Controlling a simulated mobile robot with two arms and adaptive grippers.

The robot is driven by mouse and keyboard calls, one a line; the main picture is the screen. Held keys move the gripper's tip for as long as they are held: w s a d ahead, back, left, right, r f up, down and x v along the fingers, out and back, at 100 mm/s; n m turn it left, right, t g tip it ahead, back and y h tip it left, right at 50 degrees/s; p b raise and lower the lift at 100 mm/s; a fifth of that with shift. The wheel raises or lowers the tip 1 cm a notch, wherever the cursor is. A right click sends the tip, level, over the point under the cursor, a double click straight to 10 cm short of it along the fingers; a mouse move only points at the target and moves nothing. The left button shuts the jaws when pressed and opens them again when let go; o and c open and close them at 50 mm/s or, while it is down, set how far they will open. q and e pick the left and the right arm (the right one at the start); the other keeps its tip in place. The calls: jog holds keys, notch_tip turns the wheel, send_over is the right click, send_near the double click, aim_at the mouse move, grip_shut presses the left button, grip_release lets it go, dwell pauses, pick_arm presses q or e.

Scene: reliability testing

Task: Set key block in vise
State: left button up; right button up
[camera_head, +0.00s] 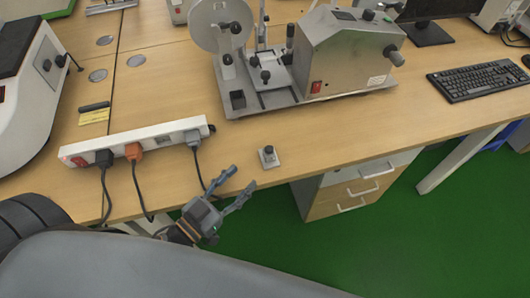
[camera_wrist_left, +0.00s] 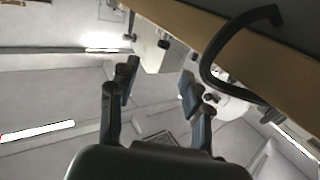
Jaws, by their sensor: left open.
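The key block (camera_head: 268,157) is a small grey block with a dark knob on top. It stands upright near the front edge of the wooden table. My left gripper (camera_head: 238,182) is at the table's front edge, just left of and in front of the block, with its fingers spread and nothing between them. In the left wrist view my left gripper (camera_wrist_left: 157,92) also shows open and empty. The grey machine (camera_head: 345,55) with a wheel stands at the back middle; its small clamp area (camera_head: 280,75) may be the vise. My right gripper is not in view.
A white power strip (camera_head: 140,140) with several plugs lies left of the block, its cables hanging over the front edge. A keyboard (camera_head: 480,80) and a monitor (camera_head: 430,20) stand at the right. The tabletop between the block and the machine is clear.

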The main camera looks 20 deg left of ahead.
aim_at(266, 152)
pick_arm(q)
jog(key=x, duration=0.4)
jog(key=shift+w+d+r+p, duration=0.1)
jog(key=shift+w+p, duration=0.2)
jog(key=shift+w+d, duration=0.15)
jog(key=shift+w, duration=0.3)
jog(key=x, duration=0.4)
jog(key=shift+w+p, duration=0.3)
jog(key=shift+p, duration=0.1)
jog(key=shift+w, duration=0.3)
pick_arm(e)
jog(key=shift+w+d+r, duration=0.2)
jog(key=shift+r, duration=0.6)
pick_arm(q)
jog(key=shift+c, duration=0.2)
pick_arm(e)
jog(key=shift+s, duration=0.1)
